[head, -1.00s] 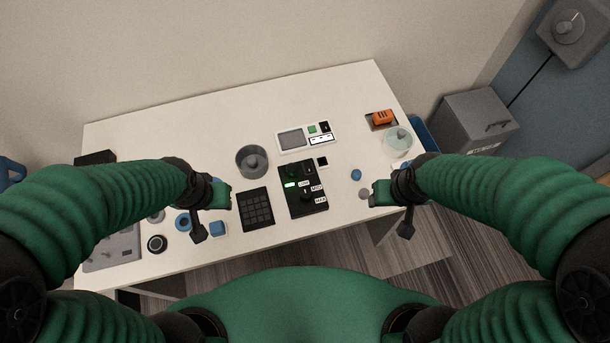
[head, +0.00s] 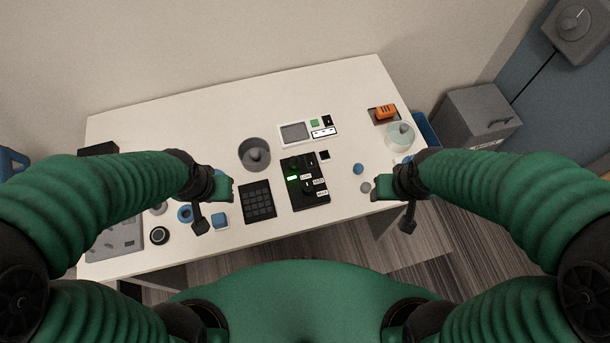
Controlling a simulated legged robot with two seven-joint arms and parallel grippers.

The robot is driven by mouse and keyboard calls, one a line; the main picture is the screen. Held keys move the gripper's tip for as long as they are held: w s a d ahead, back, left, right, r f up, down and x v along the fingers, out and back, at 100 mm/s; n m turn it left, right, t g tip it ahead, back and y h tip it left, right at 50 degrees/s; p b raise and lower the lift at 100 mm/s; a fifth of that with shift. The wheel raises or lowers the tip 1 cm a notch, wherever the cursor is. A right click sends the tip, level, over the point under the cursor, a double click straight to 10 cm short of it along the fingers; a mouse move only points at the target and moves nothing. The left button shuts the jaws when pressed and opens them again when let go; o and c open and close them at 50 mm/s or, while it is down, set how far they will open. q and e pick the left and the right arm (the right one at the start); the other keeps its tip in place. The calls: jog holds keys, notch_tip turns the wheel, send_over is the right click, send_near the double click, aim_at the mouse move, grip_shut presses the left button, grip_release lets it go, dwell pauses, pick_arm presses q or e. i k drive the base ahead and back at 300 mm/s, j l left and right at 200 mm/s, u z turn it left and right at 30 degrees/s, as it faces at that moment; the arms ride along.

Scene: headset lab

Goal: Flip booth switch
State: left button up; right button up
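A black control box (head: 305,195) with a lit green indicator, small knobs or switches and white labels lies in the middle of the white table. A white panel (head: 309,131) with a grey screen, a green button and a small black switch (head: 327,120) lies behind it. I cannot tell which of these is the booth switch. My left gripper (head: 228,188) is left of the black box, above the table. My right gripper (head: 376,187) is right of the box, near the table's front edge. Both appear empty; their finger gaps are too small to make out.
On the white table (head: 180,125) are a grey round container (head: 254,154), a black keypad (head: 257,202), an orange device (head: 385,112) and a clear round dish (head: 400,135). Small blue pieces and a grey panel (head: 115,237) lie at the left. The back left is clear.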

aim_at(310, 159)
jog(key=i+l, duration=0.2)
jog(key=l, duration=0.15)
jog(key=i+l+u, duration=0.1)
jog(key=l, duration=0.25)
jog(key=i+u, duration=0.1)
jog(key=u, duration=1.35)
